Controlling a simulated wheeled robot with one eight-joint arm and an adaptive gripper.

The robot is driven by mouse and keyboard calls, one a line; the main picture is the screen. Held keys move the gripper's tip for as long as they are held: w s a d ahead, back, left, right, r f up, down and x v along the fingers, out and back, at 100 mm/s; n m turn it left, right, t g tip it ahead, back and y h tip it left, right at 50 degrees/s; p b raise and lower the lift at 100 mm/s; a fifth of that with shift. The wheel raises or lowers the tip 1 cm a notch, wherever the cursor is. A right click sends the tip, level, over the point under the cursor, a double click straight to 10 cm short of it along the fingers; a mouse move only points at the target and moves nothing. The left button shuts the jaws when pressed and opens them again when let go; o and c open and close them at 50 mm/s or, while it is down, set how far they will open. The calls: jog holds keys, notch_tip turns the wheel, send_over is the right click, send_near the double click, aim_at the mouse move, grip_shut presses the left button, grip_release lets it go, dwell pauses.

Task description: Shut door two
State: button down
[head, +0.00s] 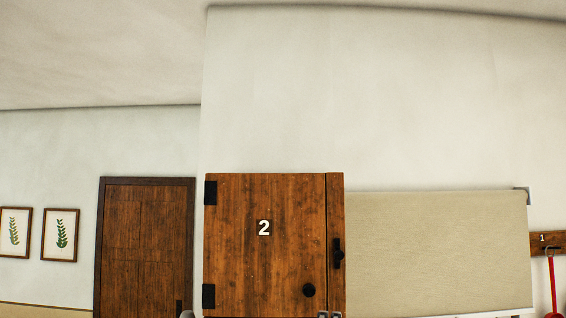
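A thin dark line separates strip and panel; I cannot tell whether the door is fully shut or ajar. Its bottom is cut off by the frame. My gripper cannot be made out in this view.
A beige panel (435,250) is right of the door. Further right, a wooden rail (543,242) marked "1" has a red-handled item (552,285) hanging from it. A brown room door (145,245) and two framed plant pictures (60,235) are at left. Small grey pieces show at the bottom edge.

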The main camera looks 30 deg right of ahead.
jog(key=s+d, duration=0.2)
jog(key=s, duration=0.6)
jog(key=shift+f, duration=0.25)
jog(key=shift+w+d, duration=0.1)
jog(key=a+f+m+g+y+b, duration=0.1)
jog(key=a+f+m+y+b, duration=0.15)
jog(key=f+b, duration=0.65)
jog(key=a+f+m+g+y+b, duration=0.15)
jog(key=a+f+b, duration=0.25)
jog(key=f, duration=0.9)
jog(key=a+f+m+y+b, duration=0.25)
jog(key=f+b, duration=0.45)
jog(key=f, duration=0.4)
jog(key=s+a+f+m+g+y+b, duration=0.2)
jog(key=a+f+y+b, duration=0.4)
jog(key=a+f+b, duration=0.5)
jog(key=s+a+f, duration=0.1)
jog(key=a+f, duration=0.5)
jog(key=f, duration=0.3)
jog(key=shift+s+a+g+y+b, duration=0.25)
jog(key=shift+g+y+b, duration=0.1)
jog(key=shift+b, duration=0.05)
